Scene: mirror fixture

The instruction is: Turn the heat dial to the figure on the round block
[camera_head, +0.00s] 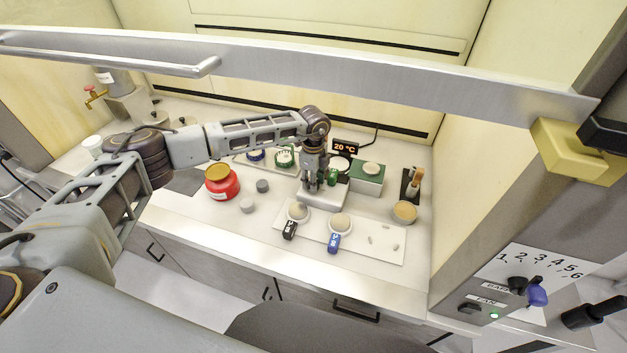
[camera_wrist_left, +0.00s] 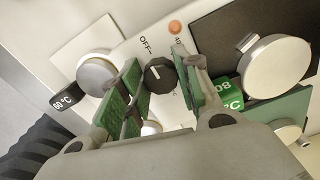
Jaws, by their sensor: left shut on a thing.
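The black heat dial (camera_wrist_left: 159,75) sits on the white hot plate (camera_head: 322,196), with marks OFF and 40 in the left wrist view. Its pale pointer line appears to lean toward OFF. The display (camera_head: 345,147) reads 20 °C. A black block (camera_head: 289,230) reads 60 °C in the left wrist view (camera_wrist_left: 66,95). A green block (camera_head: 332,176) reads 80 °C there (camera_wrist_left: 227,94). A blue block (camera_head: 334,243) has unreadable lettering. I cannot tell which is round. My right gripper is out of view.
Two bowls (camera_head: 341,222) sit on the white mat (camera_head: 383,252) in front. A green box (camera_head: 367,178) stands close on the right. A metal sash bar (camera_head: 400,72) crosses above.

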